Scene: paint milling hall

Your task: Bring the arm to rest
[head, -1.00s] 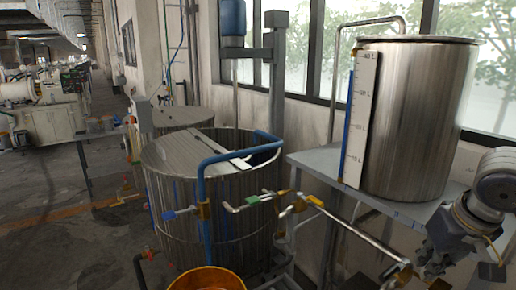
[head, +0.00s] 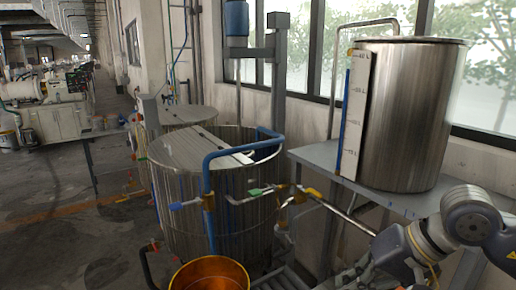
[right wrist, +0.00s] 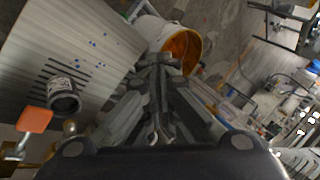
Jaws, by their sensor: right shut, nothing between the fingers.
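My right arm comes in from the right in the head view, below and in front of the grey stand. Its gripper (head: 348,277) is low, near the bottom edge and to the right of the orange bucket. In the right wrist view the dark fingers (right wrist: 156,64) are together and hold nothing. Their tips overlap the bucket's near side in that picture; I cannot tell how far apart they are. My left gripper is not in view.
A steel tank (head: 405,115) with a level scale stands on the grey stand (head: 318,154). A ribbed vat (head: 240,222) has blue pipe and valves in front. The orange bucket (head: 208,276) also shows in the right wrist view (right wrist: 192,50). Open floor (head: 50,225) lies left.

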